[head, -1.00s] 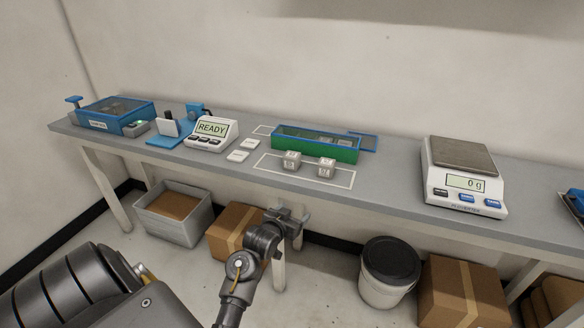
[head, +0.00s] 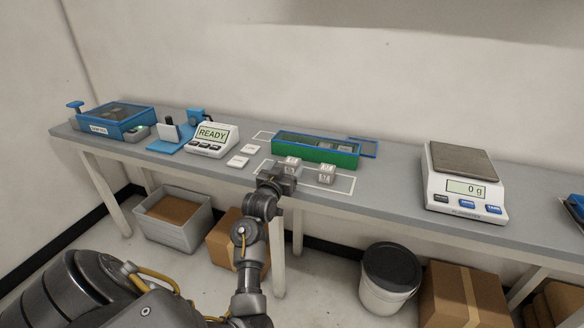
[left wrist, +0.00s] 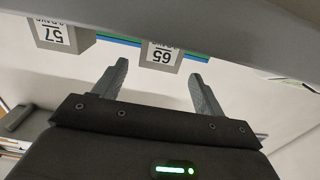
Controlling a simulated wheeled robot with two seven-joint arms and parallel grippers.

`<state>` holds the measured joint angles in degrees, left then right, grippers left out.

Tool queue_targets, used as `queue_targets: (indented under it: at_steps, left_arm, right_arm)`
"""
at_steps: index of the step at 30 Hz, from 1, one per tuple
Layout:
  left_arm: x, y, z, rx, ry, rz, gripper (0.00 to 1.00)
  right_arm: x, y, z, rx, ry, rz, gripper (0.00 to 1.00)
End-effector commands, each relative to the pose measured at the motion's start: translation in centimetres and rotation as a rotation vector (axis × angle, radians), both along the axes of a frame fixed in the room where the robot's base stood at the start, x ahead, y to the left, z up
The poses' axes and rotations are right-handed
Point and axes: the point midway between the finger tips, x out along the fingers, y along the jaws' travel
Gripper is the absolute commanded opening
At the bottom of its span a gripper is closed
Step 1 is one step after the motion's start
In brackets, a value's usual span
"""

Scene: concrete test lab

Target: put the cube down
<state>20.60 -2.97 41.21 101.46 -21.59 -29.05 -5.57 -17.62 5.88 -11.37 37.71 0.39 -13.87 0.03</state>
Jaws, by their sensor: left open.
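Two grey cubes with white labels stand on the bench inside a white outlined rectangle (head: 342,188). The left cube (head: 292,163) is partly hidden behind my left gripper (head: 276,177); the right cube (head: 327,174) stands clear. In the left wrist view, upside down, one cube reads 65 (left wrist: 163,55) and lies ahead of the gap between my open fingers (left wrist: 158,80). The other reads 57 (left wrist: 55,35), off to the left there. My left gripper is open and empty, just in front of the left cube at the bench's front edge. My right gripper is not in view.
A green tray with a blue rim (head: 318,155) stands behind the cubes. A READY display (head: 212,138), white tiles (head: 238,161) and a blue box (head: 117,120) are to the left. A scale (head: 465,185) reading 0 g stands right. Bench is clear between cubes and scale.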

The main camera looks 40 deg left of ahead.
Motion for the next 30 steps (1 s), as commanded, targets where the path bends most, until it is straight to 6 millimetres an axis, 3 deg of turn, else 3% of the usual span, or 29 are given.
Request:
queue_targets:
  at_steps: [5, 15, 24, 30]
  left_arm:
    - [0.4, 0.1, 0.0, -0.001, 0.001, 0.000, 0.71]
    - [4.6, 1.4, -0.3, -0.003, -0.001, 0.000, 0.71]
    - [5.0, 1.6, -0.4, -0.001, 0.000, 0.000, 0.71]
    - [5.0, 1.5, -0.4, -0.001, 0.000, 0.000, 0.46]
  right_arm:
    - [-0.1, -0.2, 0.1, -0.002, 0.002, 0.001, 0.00]
    - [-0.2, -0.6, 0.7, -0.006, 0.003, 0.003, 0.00]
    - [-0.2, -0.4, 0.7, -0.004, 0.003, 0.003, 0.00]
    - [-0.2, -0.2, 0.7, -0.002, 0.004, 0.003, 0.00]
